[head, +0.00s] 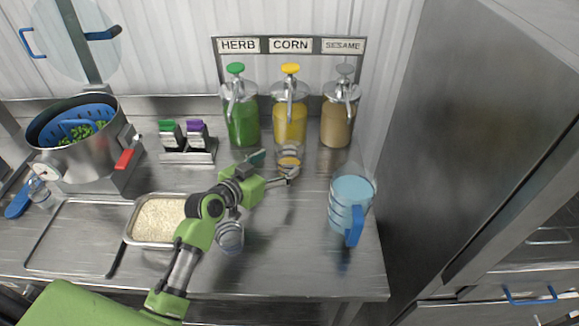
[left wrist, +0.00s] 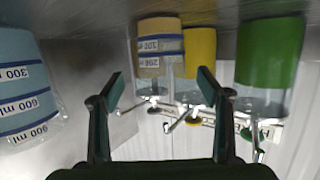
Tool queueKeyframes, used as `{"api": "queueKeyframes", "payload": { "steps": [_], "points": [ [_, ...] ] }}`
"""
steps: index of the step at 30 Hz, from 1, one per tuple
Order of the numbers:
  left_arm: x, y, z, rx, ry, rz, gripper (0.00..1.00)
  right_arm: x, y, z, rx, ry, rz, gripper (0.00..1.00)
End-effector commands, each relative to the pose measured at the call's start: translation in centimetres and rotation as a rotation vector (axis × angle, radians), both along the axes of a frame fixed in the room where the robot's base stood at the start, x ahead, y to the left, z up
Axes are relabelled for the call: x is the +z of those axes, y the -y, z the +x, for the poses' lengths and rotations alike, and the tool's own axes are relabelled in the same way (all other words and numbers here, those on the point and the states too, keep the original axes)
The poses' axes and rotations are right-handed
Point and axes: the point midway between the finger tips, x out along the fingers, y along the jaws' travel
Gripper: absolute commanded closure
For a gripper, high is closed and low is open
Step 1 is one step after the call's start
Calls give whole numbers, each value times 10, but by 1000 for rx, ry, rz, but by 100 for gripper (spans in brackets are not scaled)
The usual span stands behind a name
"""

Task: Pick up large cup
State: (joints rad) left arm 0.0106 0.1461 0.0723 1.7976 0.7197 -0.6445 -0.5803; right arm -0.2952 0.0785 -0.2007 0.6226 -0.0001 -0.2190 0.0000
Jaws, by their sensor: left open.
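The large cup (head: 352,190) is a clear measuring jug with blue contents or tint, measuring bands and a blue handle. It stands upright near the counter's right edge. In the left wrist view it shows at the left (left wrist: 25,85), with 300, 600 and 900 ml marks. My left gripper (head: 276,168) is open, to the left of the large cup and apart from it. Its fingers (left wrist: 158,95) also show in the wrist view, with nothing held between them. My right gripper is not in view.
Herb (head: 243,120), corn (head: 290,122) and sesame (head: 337,122) dispensers stand behind. A small clear cup (head: 289,160) is close by my fingers; another (head: 230,238) is beside my arm. A rice tray (head: 128,222) and a pot (head: 95,155) are left. The front right counter is clear.

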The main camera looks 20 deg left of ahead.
Motion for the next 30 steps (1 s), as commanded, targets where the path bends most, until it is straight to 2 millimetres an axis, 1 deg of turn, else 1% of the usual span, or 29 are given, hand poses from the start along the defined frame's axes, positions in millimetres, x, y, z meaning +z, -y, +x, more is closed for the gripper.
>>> {"api": "queueKeyframes", "payload": {
  "steps": [11,16,21,30],
  "points": [
    [-6,9,30,0,0,-3,30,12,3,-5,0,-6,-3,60],
    [-12,13,50,0,0,-3,30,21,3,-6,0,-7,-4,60],
    [-18,17,64,0,2,-2,30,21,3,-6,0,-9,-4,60],
    [-21,18,67,-1,1,0,30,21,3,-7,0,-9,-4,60]
  ]
}}
